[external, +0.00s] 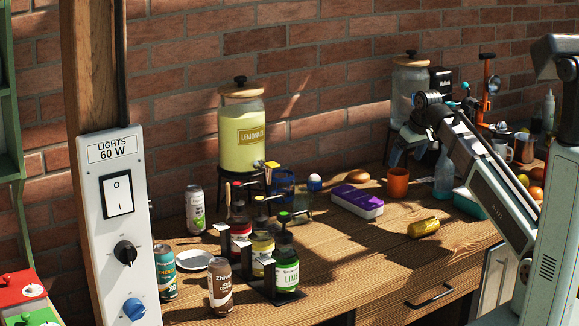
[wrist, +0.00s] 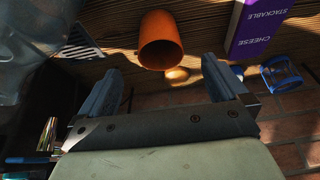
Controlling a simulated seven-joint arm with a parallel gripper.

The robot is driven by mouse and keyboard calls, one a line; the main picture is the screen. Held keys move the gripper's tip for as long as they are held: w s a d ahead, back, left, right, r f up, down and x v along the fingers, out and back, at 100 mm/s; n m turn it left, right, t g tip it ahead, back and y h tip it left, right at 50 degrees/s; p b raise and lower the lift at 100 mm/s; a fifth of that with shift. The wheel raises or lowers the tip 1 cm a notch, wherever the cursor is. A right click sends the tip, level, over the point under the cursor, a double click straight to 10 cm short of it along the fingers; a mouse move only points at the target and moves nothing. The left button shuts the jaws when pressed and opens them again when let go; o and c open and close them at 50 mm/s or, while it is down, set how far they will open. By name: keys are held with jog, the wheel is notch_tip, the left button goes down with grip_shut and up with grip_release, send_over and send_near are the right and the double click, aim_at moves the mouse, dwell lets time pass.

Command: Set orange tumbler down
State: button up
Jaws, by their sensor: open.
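The orange tumbler (external: 397,184) stands upright on the wooden table (external: 340,262), to the right of the purple box. It also shows in the wrist view (wrist: 160,42), beyond my fingertips and between their lines, with its mouth toward the camera. My gripper (external: 404,152) is just above and behind the tumbler in the external view. In the wrist view my gripper (wrist: 164,76) has its two fingers wide apart with nothing between them. The tumbler looks apart from both fingers.
A clear bottle (external: 444,173) stands close on the right. A yellow can (external: 423,228) lies in front. A lemonade dispenser (external: 241,135) stands at the back left. The front middle tabletop is clear.

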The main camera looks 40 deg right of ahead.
jog(key=shift+s+r, duration=0.25)
jog(key=shift+r, duration=0.45)
jog(key=shift+r, duration=0.1)
